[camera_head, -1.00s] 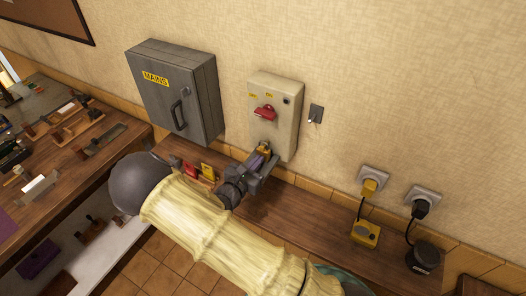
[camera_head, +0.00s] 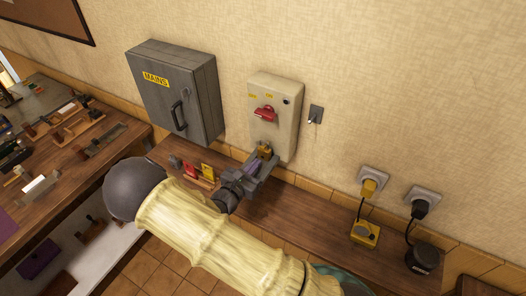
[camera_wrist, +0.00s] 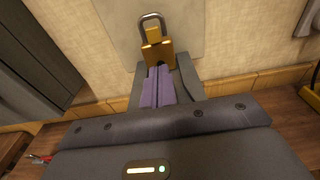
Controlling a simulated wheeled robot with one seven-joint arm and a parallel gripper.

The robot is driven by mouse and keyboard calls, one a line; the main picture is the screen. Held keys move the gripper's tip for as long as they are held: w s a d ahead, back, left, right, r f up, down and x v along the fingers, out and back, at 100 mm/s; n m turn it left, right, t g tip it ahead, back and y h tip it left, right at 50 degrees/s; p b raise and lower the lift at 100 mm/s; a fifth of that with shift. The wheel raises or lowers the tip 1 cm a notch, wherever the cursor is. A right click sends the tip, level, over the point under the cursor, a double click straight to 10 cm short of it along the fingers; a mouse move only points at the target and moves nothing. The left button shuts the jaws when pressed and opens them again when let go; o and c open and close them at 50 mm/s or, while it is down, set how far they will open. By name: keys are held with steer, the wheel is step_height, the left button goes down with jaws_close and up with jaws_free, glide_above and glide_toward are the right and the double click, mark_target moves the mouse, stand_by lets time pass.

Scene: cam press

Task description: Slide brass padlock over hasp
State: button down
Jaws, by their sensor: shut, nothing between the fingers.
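The brass padlock (camera_head: 265,151) is at the lower part of the cream switch box (camera_head: 285,95), just beyond the fingertips. In the wrist view the padlock (camera_wrist: 157,55) is upright with its grey shackle on top. My gripper (camera_head: 261,161) is below and in front of the padlock. Its purple finger pads (camera_wrist: 160,86) are together with nothing between them, their tips close to the padlock's lower edge. I cannot make out the hasp, nor whether the shackle is around it.
A grey MAINS cabinet (camera_head: 175,92) is on the wall to the left. Red and yellow tags (camera_head: 207,172) stand on the wooden shelf (camera_head: 310,220). Two plugged sockets are farther right.

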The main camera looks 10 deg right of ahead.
steer(key=v, duration=0.7)
steer(key=shift+s+a+f+p, duration=0.2)
steer(key=shift+s+f+p, duration=0.15)
steer(key=shift+p, duration=0.1)
steer(key=shift+w, duration=0.1)
stand_by(0.4)
steer(key=s+d+r+m+g+y, duration=0.2)
steer(key=s+d+r+m+g, duration=0.1)
steer(key=s+d+m+g, duration=0.9)
step_height(320, 180, up, 8)
steer(key=d+m+t+y, duration=0.15)
steer(key=m+y, duration=0.65)
steer(key=m, duration=0.8)
steer(key=b+x, duration=0.2)
steer(key=b, duration=0.1)
steer(key=s+b+x, duration=0.1)
steer(key=b+x, duration=0.2)
steer(key=shift+s+f, duration=0.15)
steer(key=shift+f, duration=0.2)
